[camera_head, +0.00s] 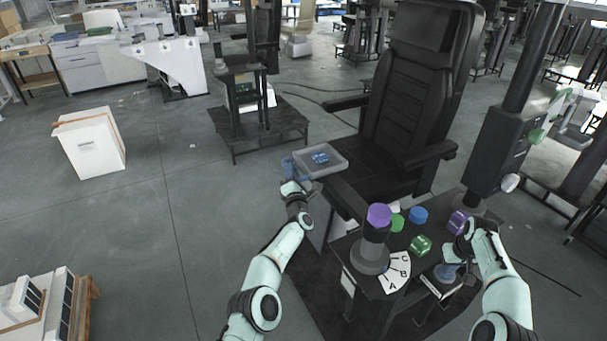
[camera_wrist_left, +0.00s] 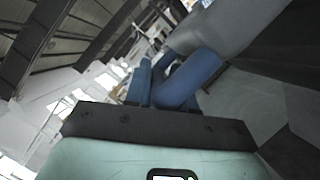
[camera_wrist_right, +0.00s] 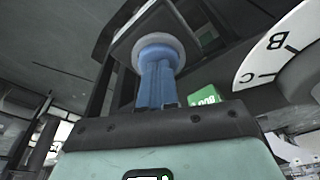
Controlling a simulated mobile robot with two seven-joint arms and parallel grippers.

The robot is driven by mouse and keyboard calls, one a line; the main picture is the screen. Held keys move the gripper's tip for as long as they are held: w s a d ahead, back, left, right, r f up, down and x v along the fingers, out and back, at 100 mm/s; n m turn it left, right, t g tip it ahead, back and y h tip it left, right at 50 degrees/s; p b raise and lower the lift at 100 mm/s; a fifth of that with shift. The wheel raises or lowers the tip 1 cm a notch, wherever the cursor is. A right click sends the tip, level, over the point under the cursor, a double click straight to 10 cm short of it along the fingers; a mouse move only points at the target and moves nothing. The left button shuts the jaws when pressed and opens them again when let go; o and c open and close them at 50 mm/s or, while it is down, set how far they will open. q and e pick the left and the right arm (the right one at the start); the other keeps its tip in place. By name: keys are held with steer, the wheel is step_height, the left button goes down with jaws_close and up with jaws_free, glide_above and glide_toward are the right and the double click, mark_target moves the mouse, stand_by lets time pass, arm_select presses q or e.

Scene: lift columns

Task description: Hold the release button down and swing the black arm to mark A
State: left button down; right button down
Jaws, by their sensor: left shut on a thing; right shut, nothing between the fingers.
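The black arm (camera_head: 347,197) runs from the dark post (camera_head: 370,255) toward a clear grey tray (camera_head: 328,170) holding blue pieces, beside the black chair. My left gripper (camera_head: 290,182) is shut on a blue handle (camera_head: 287,166) at the tray's left side; in the left wrist view blue parts overlap, so the exact grip is unclear. A white dial (camera_head: 396,274) with letters A, B and C lies beside the post's base. My right gripper (camera_head: 452,258) is shut and empty, its fingertips at the round blue release button (camera_head: 446,272); the button's rim shows in the right wrist view (camera_wrist_right: 158,43).
On the small dark table stand a green cube (camera_head: 420,245), a purple cube (camera_head: 458,222), a green cylinder (camera_head: 396,222) and a blue cylinder (camera_head: 418,214). A purple disc (camera_head: 379,214) tops the post. The floor left of the tray is open.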

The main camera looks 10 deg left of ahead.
arm_select(q)
steer(key=shift+d+r, duration=0.15)
steer(key=shift+r, duration=0.1)
steer(key=c, duration=1.1)
jaws_free()
steer(key=shift+w, duration=0.1)
steer(key=shift+o, duration=0.2)
steer(key=shift+f, duration=0.1)
arm_select(e)
steer(key=shift+f, duration=0.1)
arm_select(q)
steer(key=shift+d+f, duration=0.1)
arm_select(e)
steer(key=shift+w, duration=0.1)
arm_select(q)
steer(key=v, duration=1.2)
arm_select(e)
steer(key=shift+w+v, duration=0.25)
steer(key=shift+v, duration=0.9)
arm_select(q)
steer(key=shift+w+r, duration=0.15)
steer(key=shift+r, duration=0.2)
arm_select(e)
steer(key=shift+w+v, duration=0.25)
steer(key=shift+v, duration=0.95)
steer(key=shift+w+v, duration=0.25)
steer(key=shift+v, duration=0.9)
